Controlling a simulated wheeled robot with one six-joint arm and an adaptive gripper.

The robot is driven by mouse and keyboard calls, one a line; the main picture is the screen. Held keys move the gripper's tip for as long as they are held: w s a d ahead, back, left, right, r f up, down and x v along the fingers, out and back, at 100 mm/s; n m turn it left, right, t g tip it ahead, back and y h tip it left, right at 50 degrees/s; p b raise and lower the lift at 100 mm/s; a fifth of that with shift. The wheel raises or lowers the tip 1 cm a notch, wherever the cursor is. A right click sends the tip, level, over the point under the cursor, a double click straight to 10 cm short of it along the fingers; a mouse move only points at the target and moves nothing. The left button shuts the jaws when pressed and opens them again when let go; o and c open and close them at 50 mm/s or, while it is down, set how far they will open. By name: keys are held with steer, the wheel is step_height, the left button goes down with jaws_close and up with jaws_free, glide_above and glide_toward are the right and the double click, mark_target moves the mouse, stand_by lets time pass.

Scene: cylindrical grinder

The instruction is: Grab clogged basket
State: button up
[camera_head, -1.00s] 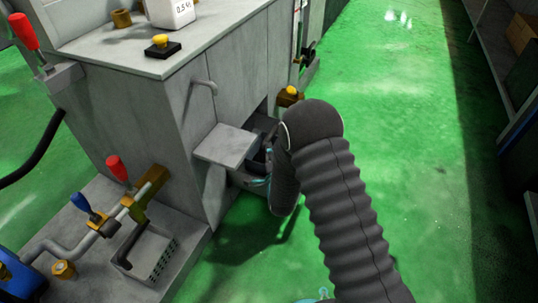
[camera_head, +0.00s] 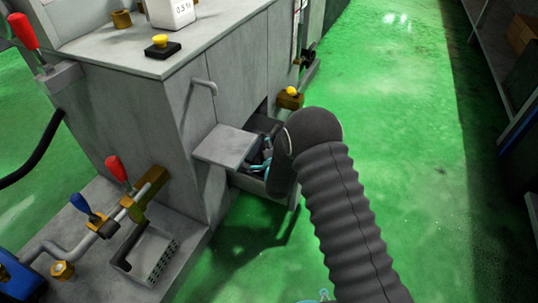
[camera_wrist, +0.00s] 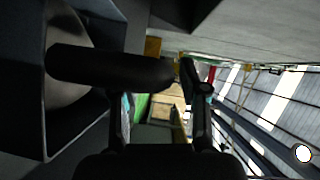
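In the head view my gripper (camera_head: 262,165) is at the opening low in the grey machine, mostly hidden behind my dark wrist. In the wrist view its two fingers (camera_wrist: 185,85) stand apart. A thick dark bar (camera_wrist: 105,68), perhaps a basket handle, crosses in front of the left finger and ends near the right fingertip. I cannot tell whether they touch. A basket with perforated light walls and a dark handle (camera_head: 160,262) stands on the low ledge at lower left. I cannot tell whether a clogged basket is inside the opening.
A grey flap (camera_head: 226,147) sticks out beside the opening, left of my gripper. A brass fitting with a yellow top (camera_head: 290,97) is just behind. Pipes with a red lever (camera_head: 117,168) and a blue lever (camera_head: 82,204) run along the ledge. The green floor at right is clear.

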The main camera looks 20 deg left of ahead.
steer(key=shift+r, duration=0.1)
jaws_close()
